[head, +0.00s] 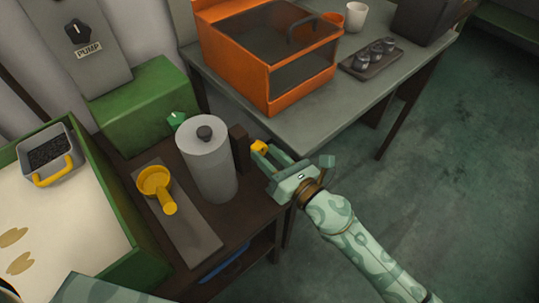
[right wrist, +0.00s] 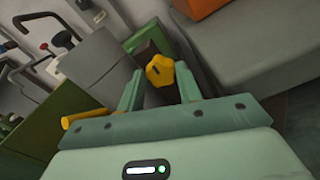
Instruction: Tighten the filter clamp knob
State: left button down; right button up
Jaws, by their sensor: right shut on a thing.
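The filter clamp knob is a small yellow lobed knob (head: 260,147) on the right side of a dark upright block (head: 239,150), beside a grey filter cylinder (head: 208,165) with a dark top knob. In the right wrist view the knob (right wrist: 160,71) sits between my right gripper's fingers. My right gripper (head: 268,158) reaches in from the right and is shut on the knob. In the head view its fingers partly cover the knob. My left gripper is not in view; a piece of my own arm shows at the bottom left.
A yellow scoop (head: 155,182) stands on a grey plate left of the cylinder. A green tray (head: 118,232) with a grey basket (head: 48,153) is at the left. An orange box (head: 262,60) stands on the grey table behind. Open floor lies to the right.

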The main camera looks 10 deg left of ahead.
jog(key=shift+f, duration=0.15)
jog(key=o, duration=1)
pick_arm(q)
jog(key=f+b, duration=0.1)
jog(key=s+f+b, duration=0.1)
jog(key=b, duration=0.1)
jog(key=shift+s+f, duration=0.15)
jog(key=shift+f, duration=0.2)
pick_arm(e)
jog(key=v, duration=1.6)
jog(key=shift+d, duration=0.2)
jog(key=shift+s, duration=0.1)
